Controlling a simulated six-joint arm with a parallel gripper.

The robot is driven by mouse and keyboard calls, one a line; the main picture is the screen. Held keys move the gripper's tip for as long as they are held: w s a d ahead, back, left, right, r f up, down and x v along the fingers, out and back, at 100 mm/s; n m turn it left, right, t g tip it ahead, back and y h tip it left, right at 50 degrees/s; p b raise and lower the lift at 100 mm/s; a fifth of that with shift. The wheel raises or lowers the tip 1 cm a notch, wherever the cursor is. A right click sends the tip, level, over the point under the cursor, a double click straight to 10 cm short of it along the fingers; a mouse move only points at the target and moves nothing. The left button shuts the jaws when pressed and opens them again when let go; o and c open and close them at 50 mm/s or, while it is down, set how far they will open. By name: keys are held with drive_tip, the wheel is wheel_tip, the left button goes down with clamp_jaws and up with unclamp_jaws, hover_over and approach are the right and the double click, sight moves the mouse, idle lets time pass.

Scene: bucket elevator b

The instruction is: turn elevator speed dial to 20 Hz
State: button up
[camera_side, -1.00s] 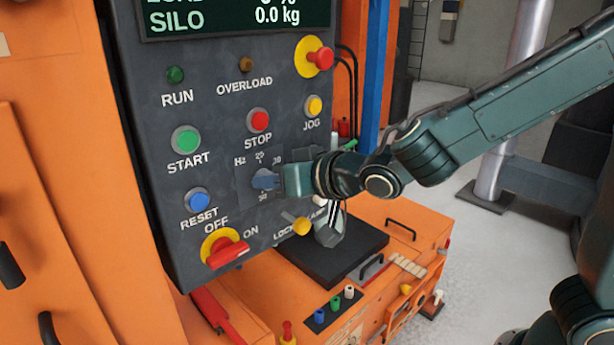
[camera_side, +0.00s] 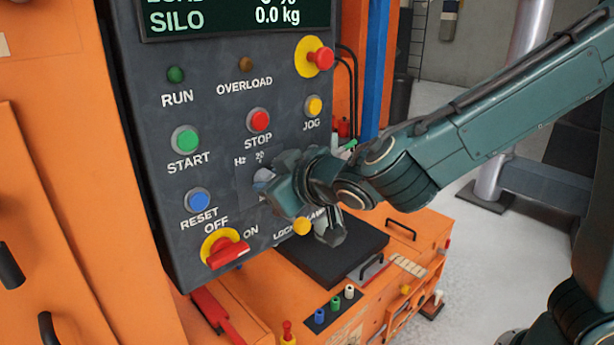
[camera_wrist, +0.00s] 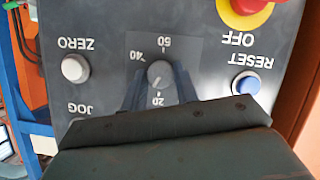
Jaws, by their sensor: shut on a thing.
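The speed dial is a small grey knob on the dark control panel. In the wrist view the dial (camera_wrist: 160,73) sits between the two fingers of my gripper (camera_wrist: 159,86), which are shut on it. The labels 20, 40 and 50 show upside down around it. A pale mark on the knob appears to point toward the 20 label, slightly to one side. In the side view my gripper (camera_side: 274,184) covers most of the dial (camera_side: 262,175), and only Hz and 20 of its scale show there.
The panel (camera_side: 215,120) carries a green START button (camera_side: 185,139), red STOP button (camera_side: 259,121), yellow JOG button (camera_side: 314,105) and blue RESET button (camera_side: 197,200) close around the dial. A red OFF/ON switch (camera_side: 228,252) lies below. The display (camera_side: 235,15) reads SILO 0.0 kg.

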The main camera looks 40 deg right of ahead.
drive_tip(key=n, duration=0.1)
drive_tip(key=n+h, duration=0.2)
drive_tip(key=shift+a+f+n, duration=0.1)
drive_tip(key=shift+a+n, duration=0.15)
drive_tip(key=shift+n, duration=0.05)
drive_tip(key=shift+h, duration=0.3)
drive_tip(key=o, duration=1)
drive_tip(key=shift+s, duration=0.1)
drive_tip(key=shift+v, duration=3.65)
drive_tip(key=shift+f, duration=0.1)
drive_tip(key=shift+d, duration=0.1)
